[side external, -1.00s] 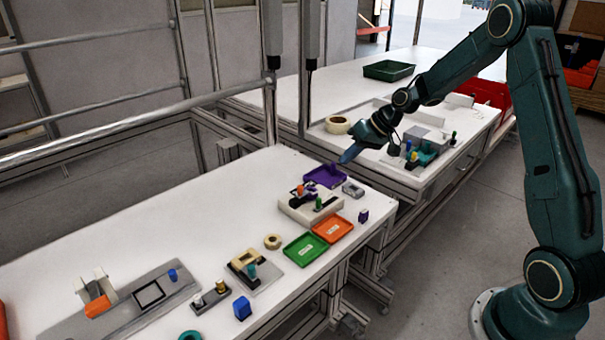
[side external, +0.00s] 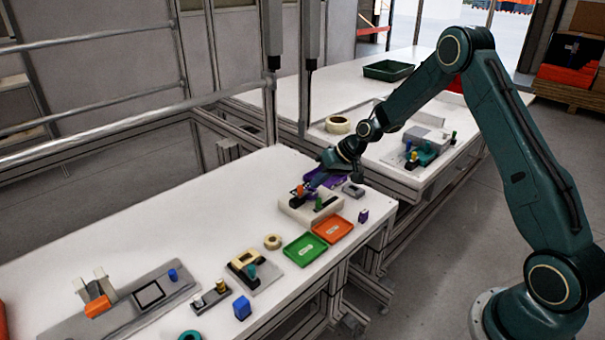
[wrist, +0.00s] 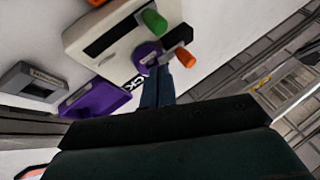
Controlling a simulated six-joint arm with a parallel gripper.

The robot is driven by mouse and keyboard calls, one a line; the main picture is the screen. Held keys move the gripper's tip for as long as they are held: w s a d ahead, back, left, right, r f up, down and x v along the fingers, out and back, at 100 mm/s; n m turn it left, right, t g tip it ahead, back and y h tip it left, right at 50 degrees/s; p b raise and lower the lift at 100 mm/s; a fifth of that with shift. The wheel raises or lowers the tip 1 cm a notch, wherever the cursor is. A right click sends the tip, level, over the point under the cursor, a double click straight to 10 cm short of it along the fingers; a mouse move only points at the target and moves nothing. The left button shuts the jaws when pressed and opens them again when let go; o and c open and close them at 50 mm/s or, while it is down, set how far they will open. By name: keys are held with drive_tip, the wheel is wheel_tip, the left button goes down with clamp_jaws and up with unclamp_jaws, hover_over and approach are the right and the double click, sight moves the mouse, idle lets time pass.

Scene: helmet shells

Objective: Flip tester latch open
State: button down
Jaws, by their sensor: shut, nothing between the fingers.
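A cream box-like fixture (side external: 297,210), which looks like the tester, stands on the near white table. It has an orange-tipped lever (side external: 300,190) and a green-tipped lever (side external: 318,203). In the wrist view the fixture (wrist: 82,28) shows a dark slot, the green tip (wrist: 154,20), the orange tip (wrist: 185,57) and a purple round part (wrist: 146,53). I cannot tell for sure which piece is the latch. My gripper (side external: 313,186) is shut and empty, pointing down beside the orange lever. Its blue fingers (wrist: 157,82) end close to the lever's base; contact is unclear.
A purple tray (wrist: 97,98) and a grey device (side external: 353,189) lie close to the fixture. An orange tray (side external: 333,229) and a green tray (side external: 305,250) sit in front. A tape roll (side external: 272,241) and other fixtures stand left. The table's back left is clear.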

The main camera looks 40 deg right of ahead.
sight(303, 192)
drive_tip(key=shift+w+a, duration=0.3)
drive_tip(key=shift+a, duration=0.65)
drive_tip(key=shift+a, duration=1.4)
drive_tip(key=shift+s+d, duration=0.25)
drive_tip(key=shift+d, duration=0.55)
drive_tip(key=shift+s+d, duration=0.2)
drive_tip(key=shift+d, duration=0.4)
drive_tip(key=shift+s+d, duration=0.15)
drive_tip(key=shift+d, duration=0.4)
drive_tip(key=v, duration=1)
